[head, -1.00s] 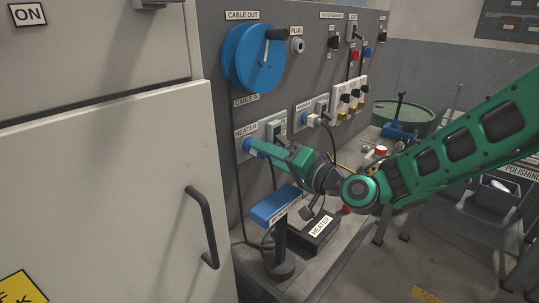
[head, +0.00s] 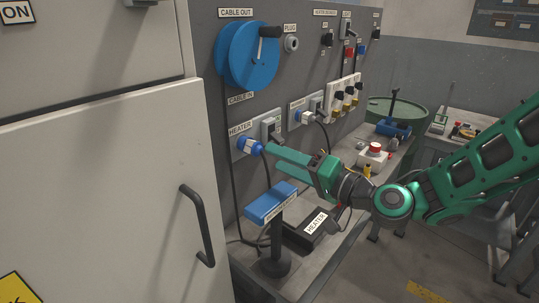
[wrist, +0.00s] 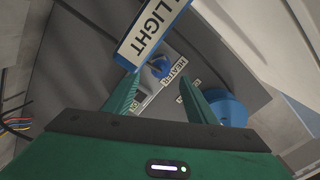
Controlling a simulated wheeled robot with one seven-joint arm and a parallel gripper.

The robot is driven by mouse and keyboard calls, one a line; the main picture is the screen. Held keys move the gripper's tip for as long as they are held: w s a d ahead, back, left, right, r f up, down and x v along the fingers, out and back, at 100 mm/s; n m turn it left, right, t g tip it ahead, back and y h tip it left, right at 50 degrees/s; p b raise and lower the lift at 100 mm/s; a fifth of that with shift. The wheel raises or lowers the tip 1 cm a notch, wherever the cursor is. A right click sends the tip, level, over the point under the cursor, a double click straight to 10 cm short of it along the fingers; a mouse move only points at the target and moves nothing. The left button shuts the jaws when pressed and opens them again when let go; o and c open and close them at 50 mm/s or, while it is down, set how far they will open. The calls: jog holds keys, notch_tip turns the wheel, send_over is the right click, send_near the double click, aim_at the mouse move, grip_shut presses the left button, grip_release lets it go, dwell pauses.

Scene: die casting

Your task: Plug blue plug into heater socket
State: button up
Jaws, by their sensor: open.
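The blue plug (head: 254,147) sits at the heater socket (head: 243,143) on the grey panel, below the HEATER label. It also shows in the wrist view as a blue round shape (wrist: 159,66) beside the HEATER label. My gripper (head: 272,157) is open, with its green fingers pointing at the panel. Its fingertips are just right of the plug in the head view and look apart from it. In the wrist view nothing is between the fingers (wrist: 160,96) close to the camera, and the plug lies beyond them. How deep the plug sits cannot be told.
A blue-topped stand (head: 270,202) rises below my gripper. A black HEATER box (head: 312,232) lies on the bench. A blue cable reel (head: 246,55) hangs above. Other plugs (head: 307,118) sit right of the heater socket.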

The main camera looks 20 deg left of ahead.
jog(key=v, duration=0.3)
jog(key=shift+d, duration=0.2)
dwell(0.5)
